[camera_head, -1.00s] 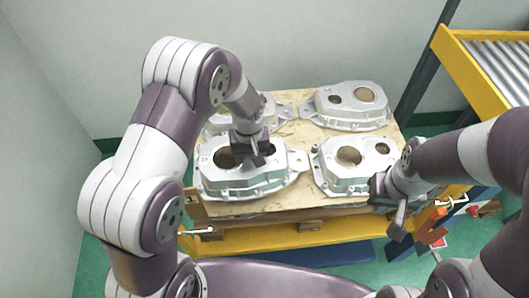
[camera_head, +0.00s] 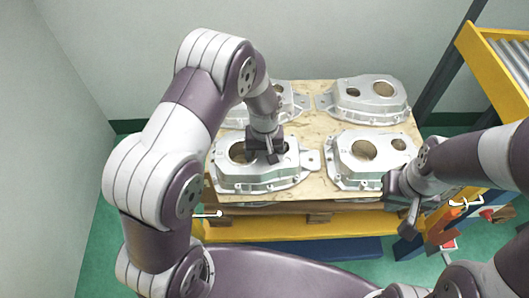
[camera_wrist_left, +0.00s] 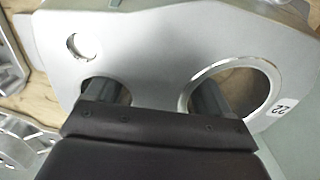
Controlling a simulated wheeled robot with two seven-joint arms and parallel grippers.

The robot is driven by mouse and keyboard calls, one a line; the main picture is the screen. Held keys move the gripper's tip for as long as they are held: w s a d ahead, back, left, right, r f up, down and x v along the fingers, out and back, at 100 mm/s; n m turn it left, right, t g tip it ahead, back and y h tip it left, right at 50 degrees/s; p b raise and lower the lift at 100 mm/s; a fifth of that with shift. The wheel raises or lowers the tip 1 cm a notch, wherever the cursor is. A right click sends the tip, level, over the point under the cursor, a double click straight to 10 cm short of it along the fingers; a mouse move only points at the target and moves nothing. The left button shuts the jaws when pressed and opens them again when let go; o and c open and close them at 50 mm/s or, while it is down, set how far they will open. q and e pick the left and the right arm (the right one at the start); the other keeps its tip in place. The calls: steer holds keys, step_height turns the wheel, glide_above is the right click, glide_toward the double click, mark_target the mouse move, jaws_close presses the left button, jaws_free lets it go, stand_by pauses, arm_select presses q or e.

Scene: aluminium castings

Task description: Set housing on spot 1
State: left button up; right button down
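Several silver housings rest on a wooden board (camera_head: 316,116). My left gripper (camera_head: 270,154) is over the front left housing (camera_head: 240,178), at its two openings. In the left wrist view this housing (camera_wrist_left: 155,45) bears a label "22". My left fingers (camera_wrist_left: 160,100) are apart, one reaching into the smaller opening and one into the large round one, with the web of metal between them. I see no clear grip on the web; the fingertips are hidden. My right gripper (camera_head: 408,212) hangs by the front right housing (camera_head: 345,172); its fingers are unclear. Spot 1 is not identifiable.
A back right housing (camera_head: 365,102) and a back left housing (camera_head: 290,100), partly hidden by my left arm, share the board. The board lies on a yellow frame (camera_head: 270,229). A yellow-edged roller conveyor (camera_head: 487,62) stands at the right. A wall is behind.

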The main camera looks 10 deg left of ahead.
arm_select(q)
step_height(320, 180, up, 12)
steer(key=shift+f+p, duration=0.1)
steer(key=shift+p, duration=1)
steer(key=shift+r, duration=0.2)
